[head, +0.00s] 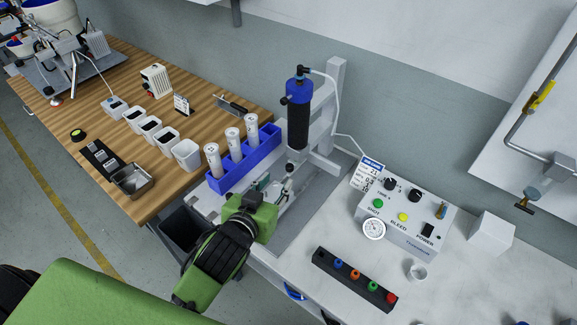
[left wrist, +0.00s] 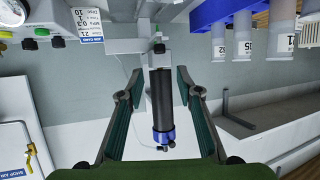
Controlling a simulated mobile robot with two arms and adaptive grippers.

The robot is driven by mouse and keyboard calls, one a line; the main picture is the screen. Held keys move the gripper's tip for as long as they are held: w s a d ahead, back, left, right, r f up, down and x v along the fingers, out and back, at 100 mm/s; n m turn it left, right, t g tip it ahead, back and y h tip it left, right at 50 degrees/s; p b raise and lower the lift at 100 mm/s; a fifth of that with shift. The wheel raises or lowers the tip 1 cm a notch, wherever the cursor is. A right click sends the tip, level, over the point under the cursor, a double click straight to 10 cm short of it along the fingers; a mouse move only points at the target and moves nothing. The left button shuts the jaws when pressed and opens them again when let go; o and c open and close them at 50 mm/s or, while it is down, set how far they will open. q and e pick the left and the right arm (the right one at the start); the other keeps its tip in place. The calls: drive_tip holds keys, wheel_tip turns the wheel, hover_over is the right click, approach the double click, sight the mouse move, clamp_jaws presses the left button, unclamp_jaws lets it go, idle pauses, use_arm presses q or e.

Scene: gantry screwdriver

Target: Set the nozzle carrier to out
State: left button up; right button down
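A black cylinder with a blue cap (head: 298,115) stands upright on a grey stand; it also shows in the left wrist view (left wrist: 162,100), cap downward. Below it is a small fitting with a dark knob (head: 289,168), which may belong to the nozzle carrier; a similar dark part shows in the left wrist view (left wrist: 158,48). I cannot tell the carrier's position. My left gripper (head: 276,191) is in front of and below the cylinder. In the left wrist view its fingers (left wrist: 160,72) are spread with nothing held between them. My right gripper is out of view.
A blue rack (head: 228,179) with three white tubes stands just left of the stand. A control box (head: 408,222) with buttons and a gauge stands to the right. A black strip with coloured caps (head: 350,278) lies in front. The bench between is mostly clear.

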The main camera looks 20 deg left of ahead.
sight(290, 165)
use_arm(q)
drive_tip(key=p+x, duration=0.1)
drive_tip(key=x, duration=0.9)
drive_tip(key=shift+f, duration=0.15)
clamp_jaws()
